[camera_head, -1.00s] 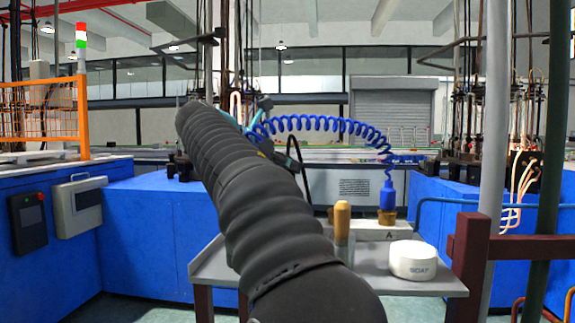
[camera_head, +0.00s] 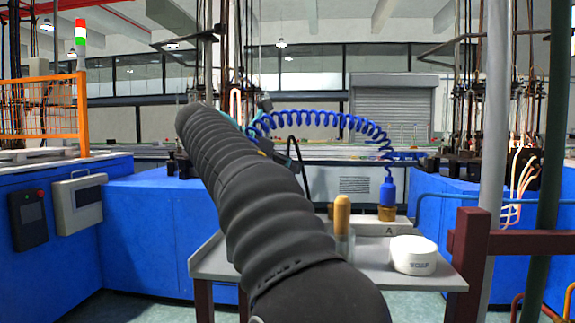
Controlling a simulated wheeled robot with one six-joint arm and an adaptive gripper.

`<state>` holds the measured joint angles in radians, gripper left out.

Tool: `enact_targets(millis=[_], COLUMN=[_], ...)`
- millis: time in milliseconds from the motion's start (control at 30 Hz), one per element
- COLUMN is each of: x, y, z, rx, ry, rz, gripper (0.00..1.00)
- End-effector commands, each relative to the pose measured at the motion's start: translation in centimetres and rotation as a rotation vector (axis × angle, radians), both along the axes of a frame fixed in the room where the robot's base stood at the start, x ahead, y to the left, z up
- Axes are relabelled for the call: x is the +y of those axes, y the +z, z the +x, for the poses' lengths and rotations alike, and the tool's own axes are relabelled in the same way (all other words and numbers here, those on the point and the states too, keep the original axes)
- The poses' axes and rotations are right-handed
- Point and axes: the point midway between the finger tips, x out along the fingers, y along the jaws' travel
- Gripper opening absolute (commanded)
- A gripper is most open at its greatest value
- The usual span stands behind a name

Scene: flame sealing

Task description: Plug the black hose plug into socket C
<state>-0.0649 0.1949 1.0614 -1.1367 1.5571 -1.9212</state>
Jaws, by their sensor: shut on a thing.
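My arm in its black ribbed sleeve runs from the bottom centre up to the upper left and covers much of the middle. Teal and black parts of my wrist show behind it. My gripper itself is hidden behind the arm, so I cannot see its fingers. I cannot make out the black hose plug; a thin black loop hangs right of the wrist parts. A blue plug (camera_head: 388,191) on a coiled blue hose (camera_head: 330,121) stands upright on a brass fitting (camera_head: 387,213) at the block marked A (camera_head: 403,229). Socket C is not visible.
A grey table (camera_head: 375,277) carries the marked block, a wooden-handled tool (camera_head: 342,212) and a white round jar (camera_head: 413,255). A dark red post (camera_head: 470,262) and grey pole (camera_head: 492,150) stand at right. Blue cabinets (camera_head: 150,235) stand at left.

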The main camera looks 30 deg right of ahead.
Motion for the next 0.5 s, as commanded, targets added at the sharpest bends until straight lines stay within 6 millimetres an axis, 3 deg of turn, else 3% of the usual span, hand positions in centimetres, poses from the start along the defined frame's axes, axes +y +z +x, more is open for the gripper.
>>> enact_targets(millis=[500], x=[0.0], y=[-0.66], z=[-0.02], rx=[-0.001], ry=[0.0], rz=[0.0], gripper=[0.0])
